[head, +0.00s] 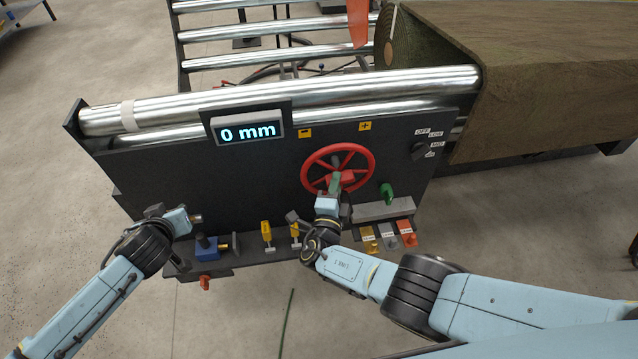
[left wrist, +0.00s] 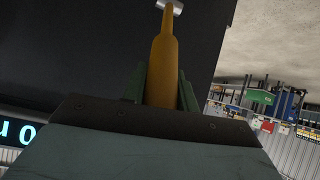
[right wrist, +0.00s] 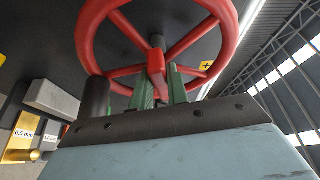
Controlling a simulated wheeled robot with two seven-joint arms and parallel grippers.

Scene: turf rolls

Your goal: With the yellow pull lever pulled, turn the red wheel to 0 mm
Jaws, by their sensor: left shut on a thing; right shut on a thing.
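The red wheel (head: 367,154) is on the front of the dark panel; its rim and spokes also show in the right wrist view (right wrist: 85,40). My right gripper (head: 335,181) is at the wheel's lower middle, its green fingers (right wrist: 160,85) shut on a red part of the wheel. The display (head: 248,130) reads 0 mm. My left gripper (head: 196,218) is left of the wheel, near the panel's lower left. In the left wrist view its fingers are shut on the yellow pull lever (left wrist: 162,70), a tapered handle with a metal end. In the head view that lever is hard to make out.
Yellow minus (head: 305,132) and plus (head: 365,126) signs sit above the wheel. A green knob (head: 387,192), a blue part (head: 207,248), small yellow handles (head: 267,232) and coloured blocks (head: 407,232) line the lower panel. Metal rollers (head: 290,96) and a turf roll (head: 540,70) lie behind.

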